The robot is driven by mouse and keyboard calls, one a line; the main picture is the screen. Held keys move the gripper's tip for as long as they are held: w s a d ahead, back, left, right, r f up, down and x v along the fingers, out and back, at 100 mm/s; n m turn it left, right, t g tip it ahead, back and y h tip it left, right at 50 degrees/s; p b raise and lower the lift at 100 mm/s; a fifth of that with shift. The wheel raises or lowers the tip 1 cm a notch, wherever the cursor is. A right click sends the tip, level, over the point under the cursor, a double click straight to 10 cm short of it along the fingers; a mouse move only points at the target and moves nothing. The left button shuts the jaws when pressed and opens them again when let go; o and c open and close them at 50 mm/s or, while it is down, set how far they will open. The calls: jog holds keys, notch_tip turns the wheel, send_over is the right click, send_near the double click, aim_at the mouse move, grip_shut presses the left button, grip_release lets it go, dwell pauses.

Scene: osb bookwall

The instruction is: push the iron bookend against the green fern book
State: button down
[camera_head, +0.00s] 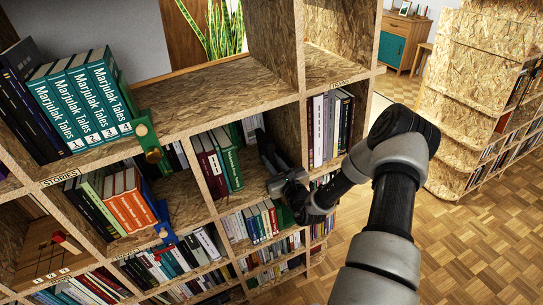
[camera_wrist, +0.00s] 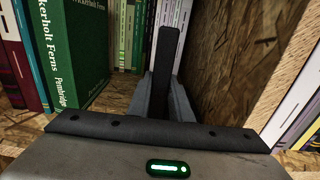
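The green fern book (camera_wrist: 75,50), with "Ferns" on its spine, stands upright at the left in the wrist view. It also shows in the head view (camera_head: 231,168), at the right end of a short row in a middle compartment. The dark iron bookend (camera_wrist: 168,60) appears as a narrow black upright to the right of the book, with a gap of bare shelf between them. It also shows in the head view (camera_head: 265,146). My gripper (camera_wrist: 165,100) reaches into the compartment at the bookend. Its grey fingers show low on both sides of the black upright; whether they grip it is unclear.
Dark red books (camera_head: 207,165) stand left of the fern book. Pale books (camera_wrist: 130,35) stand behind. A chipboard divider (camera_wrist: 240,60) closes the right side, with more books (camera_head: 328,125) beyond it. A brass-knobbed green bookend (camera_head: 147,137) stands on the left shelf.

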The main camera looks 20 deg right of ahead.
jog(key=shift+a, duration=0.1)
dwell(0.5)
jog(key=shift+s+a+f+p, duration=0.15)
jog(key=shift+a+p, duration=0.1)
jog(key=shift+a, duration=0.95)
jog(key=shift+w+a+f+p, duration=0.15)
jog(key=shift+a+p, duration=0.1)
jog(key=shift+a, duration=0.9)
jog(key=shift+s+a+f+p, duration=0.15)
jog(key=shift+a+p, duration=0.1)
jog(key=shift+a, duration=0.95)
jog(key=c, duration=1.7)
grip_release()
jog(key=shift+s+d, duration=0.1)
jog(key=shift+s, duration=0.15)
jog(key=shift+s+d+p, duration=0.2)
jog(key=shift+s+p, duration=0.65)
jog(key=shift+s, duration=1.8)
jog(key=shift+s+d+p, duration=0.15)
jog(key=shift+s+p, duration=0.7)
jog(key=shift+s, duration=1.75)
